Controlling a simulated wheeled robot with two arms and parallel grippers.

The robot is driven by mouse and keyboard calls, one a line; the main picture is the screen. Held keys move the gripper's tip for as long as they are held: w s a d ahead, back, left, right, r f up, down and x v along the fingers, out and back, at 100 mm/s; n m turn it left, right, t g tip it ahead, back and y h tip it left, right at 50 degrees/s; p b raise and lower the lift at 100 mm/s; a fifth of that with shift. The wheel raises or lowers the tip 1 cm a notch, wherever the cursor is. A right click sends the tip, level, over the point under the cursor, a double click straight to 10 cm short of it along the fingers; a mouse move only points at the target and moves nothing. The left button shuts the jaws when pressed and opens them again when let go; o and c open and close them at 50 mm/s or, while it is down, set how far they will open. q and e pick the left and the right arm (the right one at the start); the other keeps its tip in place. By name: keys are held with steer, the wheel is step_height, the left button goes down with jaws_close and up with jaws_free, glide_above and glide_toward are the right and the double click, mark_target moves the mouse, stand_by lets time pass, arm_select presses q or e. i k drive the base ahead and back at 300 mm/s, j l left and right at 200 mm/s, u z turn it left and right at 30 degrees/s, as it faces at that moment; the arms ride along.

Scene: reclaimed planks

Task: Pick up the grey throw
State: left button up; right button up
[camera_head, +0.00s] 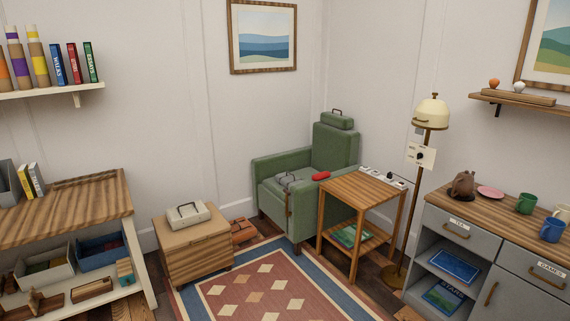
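A small grey item with a dark handle (288,180) lies on the seat of the green armchair (328,148), at its left front; it may be the grey throw, but it is too small to be sure. A pale beige-grey, folded-looking block with a dark handle (183,216) lies flat on the wooden chest (193,250) left of the chair. I cannot tell which of the two is the throw. Neither of my grippers is in view.
A red item (321,175) lies on the chair's right arm. A slatted side table (361,187) and a floor lamp (429,115) stand right of the chair. A patterned rug (262,290) covers the floor in front. A grey cabinet (490,240) is at right, a wooden-topped shelf unit (75,210) at left.

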mark_target(286, 179)
steer(key=i, duration=2.8)
steer(key=i+u, duration=0.1)
steer(key=i, duration=0.45)
steer(key=i+l+u, duration=0.15)
steer(key=i, duration=0.35)
steer(key=i+l+u, duration=0.1)
steer(key=i, duration=0.45)
steer(key=i+l+u, duration=0.1)
steer(key=i, duration=0.4)
steer(key=l, duration=0.1)
